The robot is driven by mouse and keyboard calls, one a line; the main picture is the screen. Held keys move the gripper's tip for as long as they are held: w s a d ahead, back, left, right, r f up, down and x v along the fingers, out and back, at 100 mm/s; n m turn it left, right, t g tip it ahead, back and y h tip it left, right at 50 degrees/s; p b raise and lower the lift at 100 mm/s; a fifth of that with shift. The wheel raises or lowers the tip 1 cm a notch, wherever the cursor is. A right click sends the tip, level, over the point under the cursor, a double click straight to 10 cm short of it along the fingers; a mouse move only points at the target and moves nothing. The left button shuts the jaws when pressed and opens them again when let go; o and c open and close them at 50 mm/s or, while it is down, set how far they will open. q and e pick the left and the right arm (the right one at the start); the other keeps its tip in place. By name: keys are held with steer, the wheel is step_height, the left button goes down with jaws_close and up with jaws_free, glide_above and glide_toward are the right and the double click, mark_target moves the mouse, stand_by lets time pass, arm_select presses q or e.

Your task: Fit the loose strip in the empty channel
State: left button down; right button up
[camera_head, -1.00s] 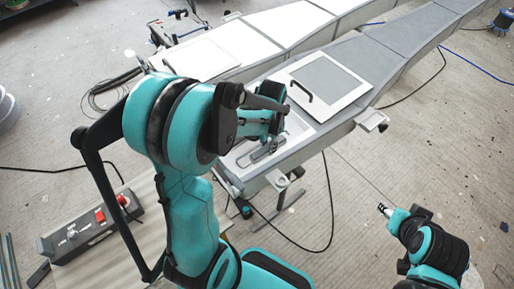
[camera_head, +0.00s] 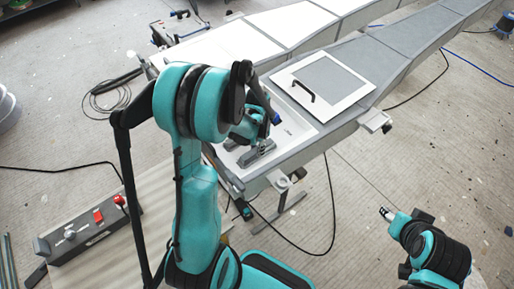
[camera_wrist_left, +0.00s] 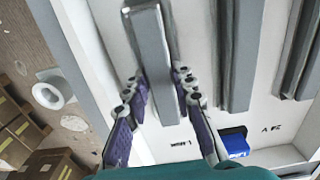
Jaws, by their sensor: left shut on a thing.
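My left gripper (camera_head: 262,148) is over the white recess at the near end of the right mould, with a grey strip (camera_head: 254,157) at its fingers. In the left wrist view, its purple-padded fingers (camera_wrist_left: 160,92) close on both sides of the long grey strip (camera_wrist_left: 150,45). Whether the strip touches the recess floor (camera_wrist_left: 210,125) is unclear. More grey bars (camera_wrist_left: 240,55) lie roughly parallel, to the right in the wrist view. I cannot make out which gap is the empty channel. My right gripper (camera_head: 386,213) is at the lower right, away from the mould; its fingers are too small to judge.
A white-framed grey panel (camera_head: 322,78) with a black handle lies on the mould behind the recess. A blue block (camera_wrist_left: 234,143) sits in the recess. Cables cross the floor.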

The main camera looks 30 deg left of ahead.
arm_select(q)
steer(key=shift+f, duration=0.15)
steer(key=c, duration=1.3)
jaws_free()
steer(key=shift+o, duration=0.2)
steer(key=shift+r, duration=0.45)
step_height(320, 180, up, 12)
steer(key=f+p, duration=0.1)
steer(key=p, duration=0.2)
steer(key=s+d+r+n+t, duration=0.4)
steer(key=s+d+r+t, duration=0.3)
steer(key=s+d+r, duration=0.2)
steer(key=shift+s+d+r+n, duration=0.35)
steer(key=shift+s+d, duration=0.45)
steer(key=shift+s, duration=0.2)
